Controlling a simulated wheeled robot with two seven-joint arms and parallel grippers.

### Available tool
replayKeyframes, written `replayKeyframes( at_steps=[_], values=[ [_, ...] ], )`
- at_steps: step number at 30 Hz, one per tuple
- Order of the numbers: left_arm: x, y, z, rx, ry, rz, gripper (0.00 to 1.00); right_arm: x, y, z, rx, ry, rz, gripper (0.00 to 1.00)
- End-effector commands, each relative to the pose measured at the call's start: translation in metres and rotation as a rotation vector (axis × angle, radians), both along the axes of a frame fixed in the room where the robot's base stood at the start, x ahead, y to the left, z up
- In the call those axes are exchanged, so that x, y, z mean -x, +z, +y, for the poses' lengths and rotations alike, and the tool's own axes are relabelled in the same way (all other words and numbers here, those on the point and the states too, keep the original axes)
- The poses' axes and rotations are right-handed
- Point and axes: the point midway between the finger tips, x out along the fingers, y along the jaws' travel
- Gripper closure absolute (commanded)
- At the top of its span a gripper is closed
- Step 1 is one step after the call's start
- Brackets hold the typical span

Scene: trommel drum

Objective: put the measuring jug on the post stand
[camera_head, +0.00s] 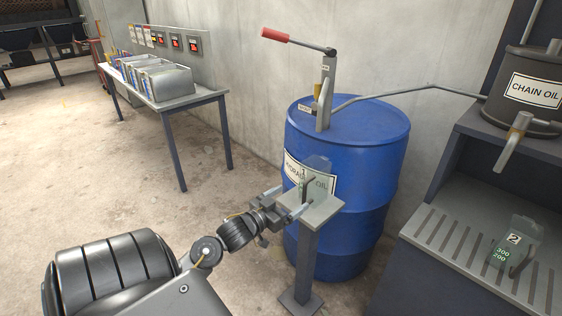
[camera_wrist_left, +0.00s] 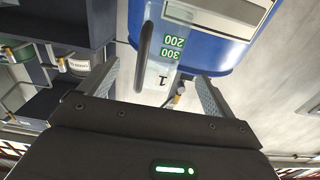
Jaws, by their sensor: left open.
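A clear measuring jug marked 1 (camera_head: 317,176) stands upright on the square plate of the post stand (camera_head: 322,214), in front of the blue drum. In the left wrist view the jug (camera_wrist_left: 168,62) shows a dark handle and green 300 and 200 marks. My left gripper (camera_head: 285,200) is open at the near left edge of the plate, level with the jug's lower part. In the left wrist view the jug lies between and just beyond the two fingertips (camera_wrist_left: 157,82); whether they touch it I cannot tell. My right gripper is not in view.
A second jug marked 2 (camera_head: 515,246) stands on the slotted tray (camera_head: 455,236) under the chain oil tank (camera_head: 526,92). The blue drum (camera_head: 352,140) with a red-handled pump (camera_head: 326,90) is close behind the post. A table with bins (camera_head: 185,104) is back left; the floor between is clear.

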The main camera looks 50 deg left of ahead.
Motion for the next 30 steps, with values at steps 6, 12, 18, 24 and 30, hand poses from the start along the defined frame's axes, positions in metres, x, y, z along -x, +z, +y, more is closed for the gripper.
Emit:
replayKeyframes(
  at_steps=[6,12,18,24,30],
  values=[
    [0.027,0.000,-0.001,0.000,0.000,0.000,0.10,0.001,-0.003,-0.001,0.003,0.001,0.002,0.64],
    [0.032,-0.001,-0.001,0.000,0.001,0.001,0.10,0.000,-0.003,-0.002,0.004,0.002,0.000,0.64],
    [0.036,-0.076,-0.011,0.014,0.051,0.187,0.10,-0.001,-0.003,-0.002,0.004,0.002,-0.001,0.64],
    [0.090,-0.248,-0.071,-0.007,0.072,0.670,0.10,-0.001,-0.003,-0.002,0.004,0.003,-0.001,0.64],
    [0.181,-0.364,-0.156,-0.075,-0.037,1.104,0.10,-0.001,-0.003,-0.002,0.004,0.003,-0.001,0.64]
  ],
)
